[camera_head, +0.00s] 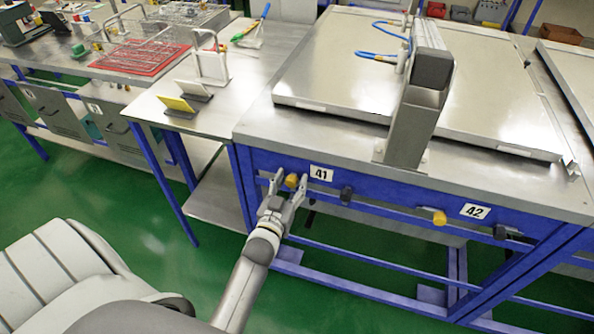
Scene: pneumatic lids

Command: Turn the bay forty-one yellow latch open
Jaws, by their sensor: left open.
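The bay forty-one yellow latch (291,181) is a small yellow knob on the blue front rail, just left of the white "41" label (321,173). My left gripper (289,184) reaches up to it from below. Its fingers are open, one on each side of the yellow knob. I cannot tell whether they touch it. My right gripper is not in view.
Another yellow latch (439,217) is left of the "42" label (475,211). A side table (190,122) is at the left.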

